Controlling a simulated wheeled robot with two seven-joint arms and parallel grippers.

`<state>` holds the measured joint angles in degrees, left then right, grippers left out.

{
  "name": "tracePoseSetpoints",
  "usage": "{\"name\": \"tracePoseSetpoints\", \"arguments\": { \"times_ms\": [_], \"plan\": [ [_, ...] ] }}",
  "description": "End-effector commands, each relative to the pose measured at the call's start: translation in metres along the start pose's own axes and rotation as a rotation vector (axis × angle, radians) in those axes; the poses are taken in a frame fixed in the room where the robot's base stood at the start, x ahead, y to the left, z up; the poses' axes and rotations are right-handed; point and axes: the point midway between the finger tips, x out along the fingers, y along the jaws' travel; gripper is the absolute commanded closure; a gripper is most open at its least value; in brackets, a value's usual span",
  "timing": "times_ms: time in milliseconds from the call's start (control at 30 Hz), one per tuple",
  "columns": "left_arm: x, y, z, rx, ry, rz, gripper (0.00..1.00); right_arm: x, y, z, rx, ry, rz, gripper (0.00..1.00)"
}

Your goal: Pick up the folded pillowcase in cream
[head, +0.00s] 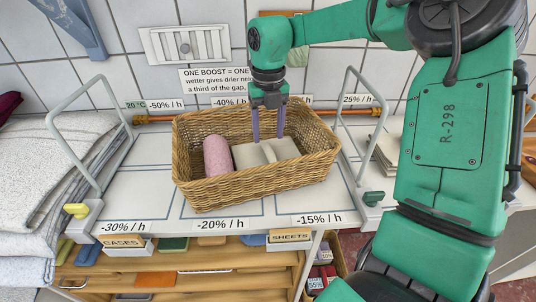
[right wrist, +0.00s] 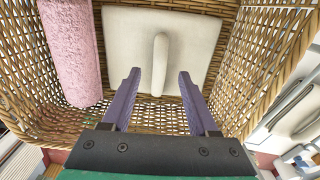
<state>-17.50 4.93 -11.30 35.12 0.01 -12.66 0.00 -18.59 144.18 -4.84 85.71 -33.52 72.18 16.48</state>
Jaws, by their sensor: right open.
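The folded cream pillowcase (head: 246,156) lies in the wicker basket (head: 250,190). In the right wrist view the pillowcase (right wrist: 198,38) is a flat cream square with a raised ridge along its middle. My right gripper (head: 267,138) is over the basket, pointing down, open and empty. In the right wrist view the two purple fingers of my right gripper (right wrist: 159,76) stand apart, one towards each side of the ridge. Whether they touch the cloth I cannot tell. My left gripper is not in view.
A rolled pink cloth (head: 216,155) lies in the basket left of the pillowcase; it also shows in the right wrist view (right wrist: 70,50). The basket's woven walls surround both. Wire hoops (head: 90,130) flank it. Grey folded linen (head: 40,160) is stacked at left.

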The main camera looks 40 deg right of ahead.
Motion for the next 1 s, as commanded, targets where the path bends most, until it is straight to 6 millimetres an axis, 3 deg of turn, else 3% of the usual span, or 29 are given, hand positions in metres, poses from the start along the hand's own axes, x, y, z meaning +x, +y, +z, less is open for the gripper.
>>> {"name": "tracePoseSetpoints", "arguments": {
  "times_ms": [200, 433, 467, 600, 1000],
  "plan": [
    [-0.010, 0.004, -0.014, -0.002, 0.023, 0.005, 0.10, 0.039, 0.000, 0.002, 0.000, 0.003, -0.001, 0.40],
    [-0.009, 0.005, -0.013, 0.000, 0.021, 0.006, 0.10, 0.045, 0.000, 0.003, 0.000, 0.000, 0.000, 0.40],
    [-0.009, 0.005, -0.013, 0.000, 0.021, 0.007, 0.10, 0.045, 0.000, 0.003, 0.000, 0.000, 0.000, 0.44],
    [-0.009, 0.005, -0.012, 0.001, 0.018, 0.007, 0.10, 0.045, 0.000, 0.003, 0.000, 0.000, 0.000, 0.97],
    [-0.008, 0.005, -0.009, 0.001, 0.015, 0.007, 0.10, 0.041, 0.000, 0.003, 0.000, -0.002, 0.000, 1.00]
  ]
}}
